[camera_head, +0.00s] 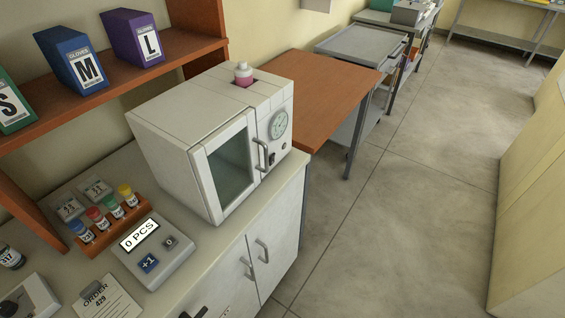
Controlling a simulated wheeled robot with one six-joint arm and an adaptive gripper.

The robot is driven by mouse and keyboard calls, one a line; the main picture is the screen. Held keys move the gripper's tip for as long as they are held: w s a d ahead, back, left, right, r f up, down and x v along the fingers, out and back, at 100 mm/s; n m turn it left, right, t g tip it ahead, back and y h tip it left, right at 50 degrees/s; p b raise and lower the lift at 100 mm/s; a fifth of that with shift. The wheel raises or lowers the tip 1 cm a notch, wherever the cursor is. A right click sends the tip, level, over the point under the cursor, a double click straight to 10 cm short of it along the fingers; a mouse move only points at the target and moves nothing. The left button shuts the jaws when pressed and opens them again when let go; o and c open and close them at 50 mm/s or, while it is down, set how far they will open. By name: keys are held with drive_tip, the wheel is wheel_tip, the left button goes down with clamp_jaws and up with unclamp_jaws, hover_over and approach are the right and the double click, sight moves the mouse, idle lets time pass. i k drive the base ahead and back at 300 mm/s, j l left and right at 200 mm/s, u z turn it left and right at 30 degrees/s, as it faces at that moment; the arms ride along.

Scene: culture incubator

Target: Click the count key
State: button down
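A light grey counter device (178,262) sits on the white counter, in front of the incubator's left side. Its lit display (139,235) reads "0 PCS". A blue key (149,263) marked "+1" is on its top face below the display. A smaller dark grey key (170,242) is to the right of it. Nothing covers either key.
A white incubator (215,130) with a glass door and dial stands behind the device. A wooden rack (112,232) of several capped vials is close at its left. An order clipboard (108,299) lies in front. Glove boxes stand on the shelf above.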

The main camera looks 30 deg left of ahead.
sight(149, 261)
drive_tip(key=i+z, duration=0.3)
drive_tip(key=i, duration=0.3)
drive_tip(key=i+z, duration=0.25)
drive_tip(key=i, duration=0.35)
drive_tip(key=i+j+z, duration=0.3)
drive_tip(key=i, duration=0.3)
drive_tip(key=i+l+z, duration=0.15)
drive_tip(key=i+z, duration=0.35)
drive_tip(key=i+j+z, duration=0.1)
drive_tip(key=i+z, duration=0.35)
drive_tip(key=i, duration=0.25)
drive_tip(key=u, duration=4.7)
